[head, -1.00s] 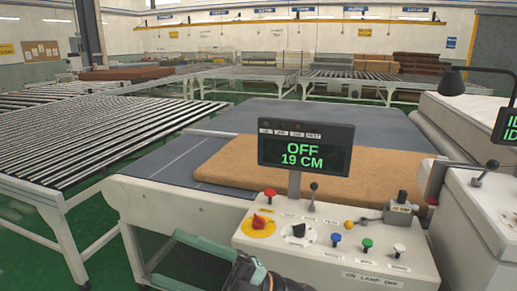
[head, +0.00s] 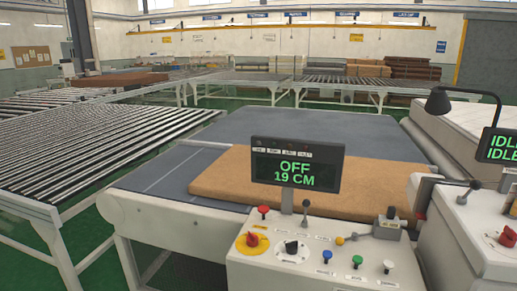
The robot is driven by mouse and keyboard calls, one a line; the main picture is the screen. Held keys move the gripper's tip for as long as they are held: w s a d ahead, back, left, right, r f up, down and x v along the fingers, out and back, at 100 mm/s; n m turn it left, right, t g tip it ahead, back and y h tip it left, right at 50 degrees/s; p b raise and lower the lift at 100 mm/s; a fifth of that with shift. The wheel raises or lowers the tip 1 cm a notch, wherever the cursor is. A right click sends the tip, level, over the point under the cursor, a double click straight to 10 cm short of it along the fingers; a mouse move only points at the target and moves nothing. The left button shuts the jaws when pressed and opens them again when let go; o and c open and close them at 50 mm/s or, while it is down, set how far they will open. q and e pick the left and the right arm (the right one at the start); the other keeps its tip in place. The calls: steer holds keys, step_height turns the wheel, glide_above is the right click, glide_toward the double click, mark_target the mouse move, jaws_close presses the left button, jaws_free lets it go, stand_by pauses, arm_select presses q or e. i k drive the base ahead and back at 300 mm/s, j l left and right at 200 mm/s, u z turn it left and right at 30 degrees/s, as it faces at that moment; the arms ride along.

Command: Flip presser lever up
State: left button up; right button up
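A white control box (head: 300,268) stands in front of me. A short lever with a dark knob (head: 306,205) stands roughly upright at its back edge. A second lever with a yellow ball end (head: 340,240) lies nearly level and runs right to a grey block (head: 387,223). The labels are too small to read, so I cannot tell which one is the presser lever. The display (head: 296,170) above the box reads "OFF 19 CM". Neither of my grippers shows in the head view.
The box also carries a red knob on a yellow disc (head: 252,240), a black dial (head: 291,248) and several buttons. Behind it a brown slab (head: 230,182) lies on a grey bed. A second machine with a lever (head: 467,192) and a lamp (head: 438,102) stands right. A roller conveyor (head: 90,145) is left.

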mark_target(476, 185)
steer(key=z, duration=1.4)
